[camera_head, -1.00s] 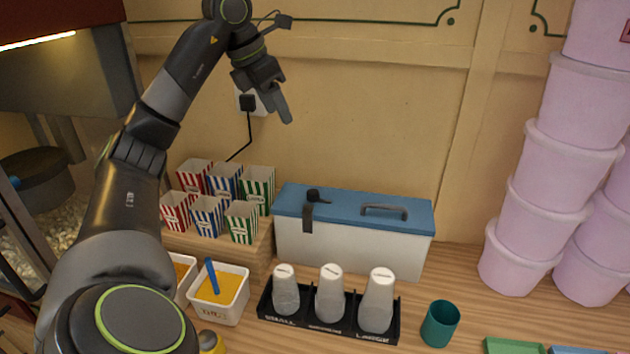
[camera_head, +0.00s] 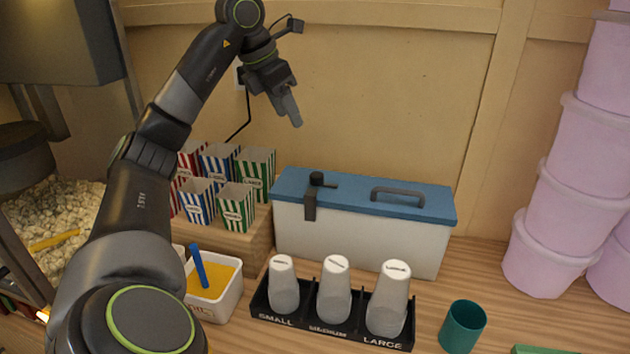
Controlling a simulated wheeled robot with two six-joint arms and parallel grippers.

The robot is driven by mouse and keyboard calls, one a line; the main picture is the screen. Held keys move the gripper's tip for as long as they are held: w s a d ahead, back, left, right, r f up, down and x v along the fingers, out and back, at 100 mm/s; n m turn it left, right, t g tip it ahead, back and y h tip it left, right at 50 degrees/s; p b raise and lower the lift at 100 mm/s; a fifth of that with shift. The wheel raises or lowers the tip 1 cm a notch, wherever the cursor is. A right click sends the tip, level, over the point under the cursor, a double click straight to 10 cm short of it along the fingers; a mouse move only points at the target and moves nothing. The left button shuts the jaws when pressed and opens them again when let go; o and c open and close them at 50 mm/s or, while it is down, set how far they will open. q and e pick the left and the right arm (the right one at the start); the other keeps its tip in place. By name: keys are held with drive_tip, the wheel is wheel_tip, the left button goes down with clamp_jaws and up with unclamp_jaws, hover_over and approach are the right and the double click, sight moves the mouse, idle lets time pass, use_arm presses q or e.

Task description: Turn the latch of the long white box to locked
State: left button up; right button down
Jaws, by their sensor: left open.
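The long white box (camera_head: 358,239) stands against the back wall with a blue lid (camera_head: 350,188). A dark latch (camera_head: 311,196) sits near the left end of the lid. It has a knob on top and a strap hanging over the front face. A dark handle (camera_head: 397,195) is to its right on the lid. My left gripper (camera_head: 294,117) is above and slightly left of the latch, apart from it, fingers pointing down. It is open and empty. My right gripper is not in view.
Striped popcorn boxes (camera_head: 237,207) stand on a wooden step left of the white box. A black cup rack (camera_head: 331,330) with several cups is in front of it. A teal cup (camera_head: 462,327) stands at the right. Pink tubs (camera_head: 545,257) are stacked at the far right.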

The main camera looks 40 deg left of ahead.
use_arm(q)
drive_tip(key=b, duration=0.2)
approach(316, 175)
drive_tip(key=p+x, duration=0.2)
drive_tip(key=x, duration=0.6)
drive_tip(key=shift+w, duration=0.1)
drive_tip(key=shift+w+f, duration=0.1)
drive_tip(key=shift+f, duration=0.3)
drive_tip(key=shift+c, duration=0.2)
drive_tip(key=c, duration=0.9)
drive_tip(key=shift+c, duration=0.2)
